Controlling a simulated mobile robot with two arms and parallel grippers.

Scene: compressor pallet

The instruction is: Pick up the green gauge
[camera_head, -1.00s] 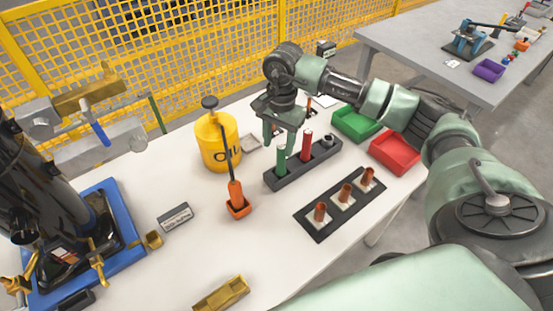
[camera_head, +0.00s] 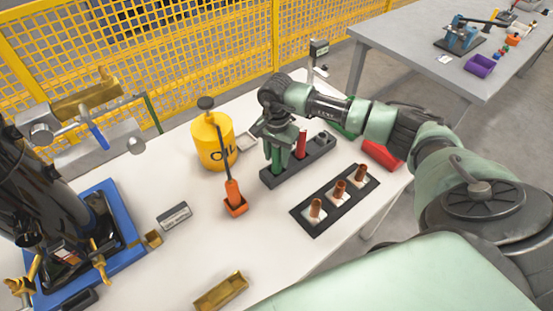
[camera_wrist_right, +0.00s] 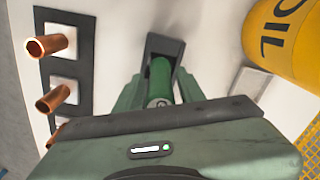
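The green gauge (camera_head: 277,164) is a green cylinder standing upright in the left slot of a dark rack (camera_head: 318,153). In the right wrist view the green gauge (camera_wrist_right: 159,82) stands between the fingers of my right gripper (camera_wrist_right: 160,90). My right gripper (camera_head: 277,158) is lowered over it from above, with a finger on each side. The fingers look apart, with small gaps beside the gauge. A red gauge (camera_head: 301,145) stands in the same rack, just right of the gripper. My left gripper is not in view.
A yellow oil can (camera_head: 212,150) stands left of the rack. A dark plate with copper pieces (camera_head: 318,224) lies at the front right. Red (camera_head: 382,154) and green bins are partly behind my arm.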

